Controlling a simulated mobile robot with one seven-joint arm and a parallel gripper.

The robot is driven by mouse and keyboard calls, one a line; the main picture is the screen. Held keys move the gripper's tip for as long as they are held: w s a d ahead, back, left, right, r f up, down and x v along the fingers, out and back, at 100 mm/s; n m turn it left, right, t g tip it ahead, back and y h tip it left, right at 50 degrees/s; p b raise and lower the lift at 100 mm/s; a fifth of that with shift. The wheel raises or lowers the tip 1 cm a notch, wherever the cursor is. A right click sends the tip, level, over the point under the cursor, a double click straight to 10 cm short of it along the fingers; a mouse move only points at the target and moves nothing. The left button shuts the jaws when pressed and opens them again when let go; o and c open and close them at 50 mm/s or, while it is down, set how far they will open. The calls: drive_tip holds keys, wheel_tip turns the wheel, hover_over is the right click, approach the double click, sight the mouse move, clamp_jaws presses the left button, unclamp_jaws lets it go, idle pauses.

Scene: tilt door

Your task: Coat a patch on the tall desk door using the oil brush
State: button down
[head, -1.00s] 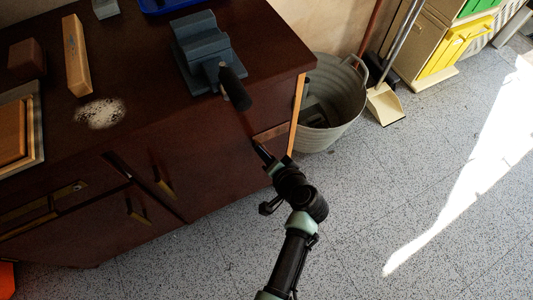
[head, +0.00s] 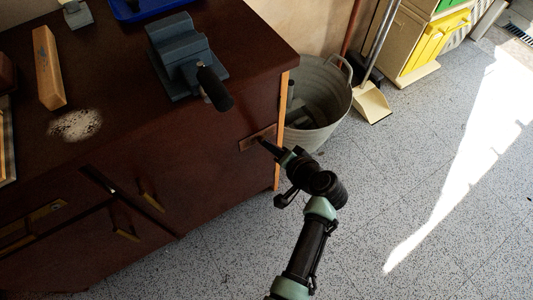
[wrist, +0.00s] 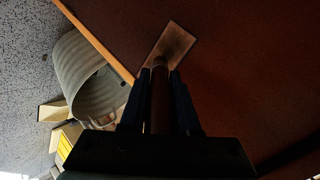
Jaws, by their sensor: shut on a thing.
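The tall desk door (head: 215,165) is a dark red-brown panel on the desk's front; it also fills much of the wrist view (wrist: 235,90). A lighter brown rectangular patch (head: 248,141) lies near its right edge and shows in the wrist view (wrist: 178,39). My gripper (head: 276,150) is at the right of the patch. In the wrist view my gripper (wrist: 160,85) is shut on the brush (wrist: 160,100), a brown rod pointing at the door. The brush tip overlaps the patch's lower end; whether it touches is hard to tell. The bristles are not clear.
A blue-grey vise (head: 185,60) with a black handle (head: 215,88) overhangs the desk front above my gripper. A metal tub (head: 320,100) stands right of the desk, with a dustpan (head: 371,103) beyond. Speckled floor (head: 400,180) at the right is clear.

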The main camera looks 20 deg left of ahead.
drive_tip(key=shift+w+d+b, duration=0.3)
drive_tip(key=shift+w+d, duration=0.15)
drive_tip(key=shift+w, duration=0.3)
drive_tip(key=shift+s+a+r+p, duration=0.15)
drive_tip(key=shift+s+a+p, duration=0.45)
drive_tip(key=shift+s+p, duration=0.05)
drive_tip(key=s+a+p, duration=0.1)
drive_tip(key=s+a, duration=0.1)
drive_tip(key=s+a+p, duration=0.1)
drive_tip(key=s, duration=0.1)
drive_tip(key=shift+s+a+p, duration=0.35)
drive_tip(key=shift+p, duration=0.05)
drive_tip(key=shift+d, duration=0.1)
drive_tip(key=s+d+p, duration=0.1)
drive_tip(key=s+d, duration=0.2)
drive_tip(key=d, duration=0.2)
drive_tip(key=shift+s, duration=0.35)
drive_tip(key=shift+s+d+p, duration=0.3)
drive_tip(key=shift+s+d, duration=0.6)
drive_tip(key=shift+d, duration=0.25)
